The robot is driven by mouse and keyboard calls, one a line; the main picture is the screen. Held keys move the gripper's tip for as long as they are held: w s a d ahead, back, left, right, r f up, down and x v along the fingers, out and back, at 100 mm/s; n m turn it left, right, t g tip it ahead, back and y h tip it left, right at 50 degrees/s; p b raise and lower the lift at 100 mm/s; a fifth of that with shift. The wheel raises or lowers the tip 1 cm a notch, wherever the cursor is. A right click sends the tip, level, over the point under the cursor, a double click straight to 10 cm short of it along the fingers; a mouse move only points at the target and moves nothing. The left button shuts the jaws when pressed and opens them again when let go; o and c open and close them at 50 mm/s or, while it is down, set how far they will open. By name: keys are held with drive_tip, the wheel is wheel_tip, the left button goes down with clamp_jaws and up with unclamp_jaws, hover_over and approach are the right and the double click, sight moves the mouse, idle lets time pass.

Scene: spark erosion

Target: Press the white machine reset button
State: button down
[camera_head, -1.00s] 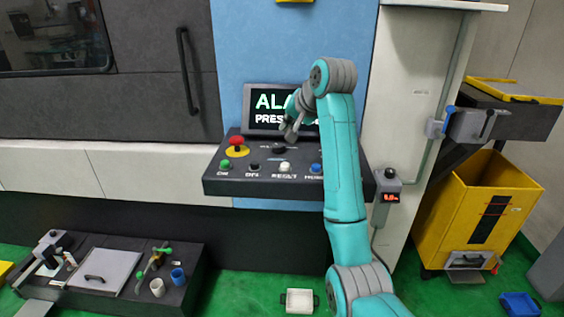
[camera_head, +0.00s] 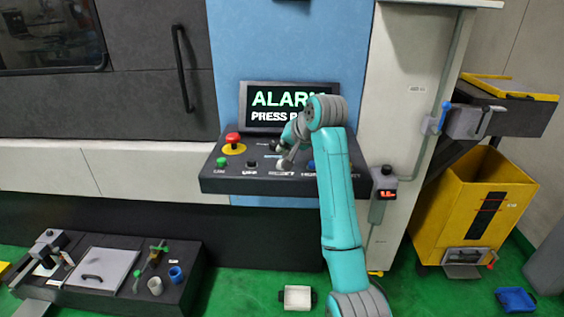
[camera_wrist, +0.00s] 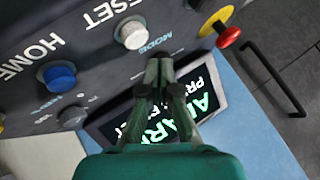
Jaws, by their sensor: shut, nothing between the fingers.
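The white reset button (camera_wrist: 132,33) shows in the wrist view beside the RESET lettering on the dark control panel (camera_head: 240,186). I cannot tell whether the fingertips touch the panel. The screen (camera_head: 262,100) behind the panel reads ALARM, partly covered by my arm.
On the panel are a red mushroom button (camera_head: 232,138), a green button (camera_head: 221,162), a black button (camera_head: 252,163) and a blue button (camera_wrist: 60,77) labelled HOME. A small grey control box (camera_head: 384,184) hangs on the pillar to the right.

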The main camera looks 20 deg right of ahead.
drive_tip(key=shift+f, duration=0.5)
idle(1.2)
drive_tip(key=shift+f, duration=0.4)
drive_tip(key=shift+f, duration=0.45)
idle(0.8)
drive_tip(key=shift+r, duration=0.85)
drive_tip(key=shift+r, duration=2.5)
